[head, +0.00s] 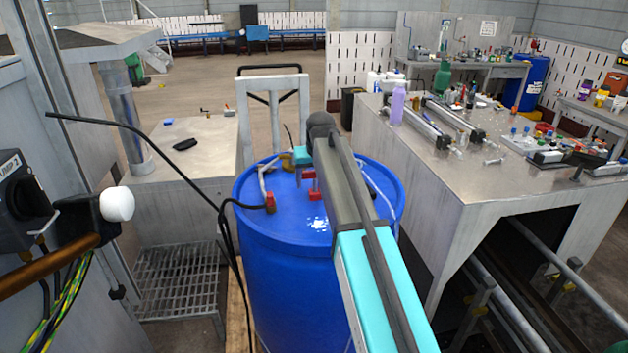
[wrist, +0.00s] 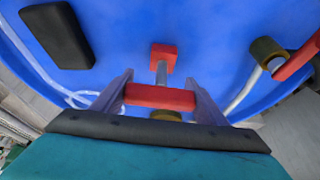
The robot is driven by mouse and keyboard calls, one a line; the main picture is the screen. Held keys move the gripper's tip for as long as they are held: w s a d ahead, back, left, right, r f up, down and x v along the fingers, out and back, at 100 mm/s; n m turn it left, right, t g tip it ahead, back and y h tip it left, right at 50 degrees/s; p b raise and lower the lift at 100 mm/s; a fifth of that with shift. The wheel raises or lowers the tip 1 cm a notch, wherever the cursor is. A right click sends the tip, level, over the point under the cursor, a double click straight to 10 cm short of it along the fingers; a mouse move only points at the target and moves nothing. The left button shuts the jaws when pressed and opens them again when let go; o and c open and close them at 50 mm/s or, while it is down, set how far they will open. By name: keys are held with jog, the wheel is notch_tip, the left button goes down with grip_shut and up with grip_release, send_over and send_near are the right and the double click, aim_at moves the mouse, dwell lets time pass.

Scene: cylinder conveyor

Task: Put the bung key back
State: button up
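The bung key has a red crossbar handle (wrist: 160,97) and a metal shaft, seen in the wrist view. The shaft runs to a red block (wrist: 163,57) over the blue drum top; I cannot tell whether they are joined. My gripper (wrist: 160,90) has a finger against each end of the red bar and appears shut on it. In the head view my gripper (head: 308,178) is above the blue drum (head: 290,275), with a red part between its fingers. A red piece (head: 317,195) shows just below it. My arm hides part of the drum top.
A red fitting (head: 270,202) with a black hose stands at the drum's left side. A dark block (wrist: 58,35) shows over the drum in the wrist view.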

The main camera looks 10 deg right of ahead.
jog(key=o, duration=0.4)
jog(key=shift+o, duration=0.2)
jog(key=shift+r, duration=0.25)
jog(key=b+v, duration=0.2)
jog(key=v, duration=1)
jog(key=shift+s+f, duration=0.1)
jog(key=shift+f, duration=0.05)
dwell(0.4)
